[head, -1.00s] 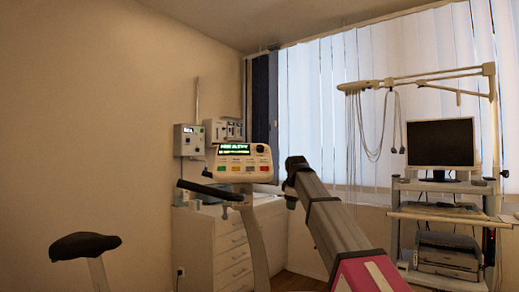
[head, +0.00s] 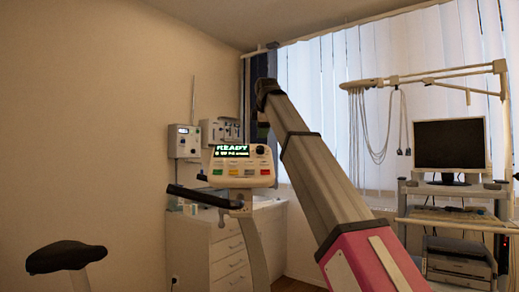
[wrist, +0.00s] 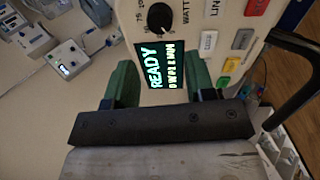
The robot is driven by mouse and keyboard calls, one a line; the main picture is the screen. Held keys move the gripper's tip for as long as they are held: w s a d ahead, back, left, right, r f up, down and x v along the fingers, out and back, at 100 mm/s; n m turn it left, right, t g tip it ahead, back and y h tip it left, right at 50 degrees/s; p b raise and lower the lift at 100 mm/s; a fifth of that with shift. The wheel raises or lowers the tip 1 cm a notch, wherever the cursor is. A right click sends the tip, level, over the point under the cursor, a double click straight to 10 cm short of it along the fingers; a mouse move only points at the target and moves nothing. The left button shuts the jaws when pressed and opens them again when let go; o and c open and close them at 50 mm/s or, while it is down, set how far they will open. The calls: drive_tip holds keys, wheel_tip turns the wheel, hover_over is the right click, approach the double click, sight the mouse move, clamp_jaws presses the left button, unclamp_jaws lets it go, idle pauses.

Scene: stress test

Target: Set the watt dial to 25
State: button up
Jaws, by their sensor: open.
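The watt dial is a round black knob (wrist: 160,17) on the pale console of an exercise bike. In the wrist view it sits near the top edge, beside the word WATT; its setting is too small to read surely. In the head view the dial (head: 261,150) is at the console's upper right. The console's screen (wrist: 160,67) reads READY in green. My gripper (wrist: 160,74) has two green fingers spread apart, with the screen showing between them and nothing held. The dial lies beyond the fingertips, apart from them. In the head view my gripper cannot be made out.
Coloured buttons (wrist: 231,65) lie right of the dial in the wrist view. A black handlebar (head: 203,196) juts left below the console. A white drawer cabinet (head: 215,247) stands behind. The bike saddle (head: 65,257) is at lower left, and a monitor cart (head: 455,187) at right.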

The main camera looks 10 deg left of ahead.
sight(260, 148)
drive_tip(key=x, duration=0.9)
drive_tip(key=shift+w+f, duration=0.15)
drive_tip(key=shift+f, duration=0.05)
drive_tip(key=c, duration=0.6)
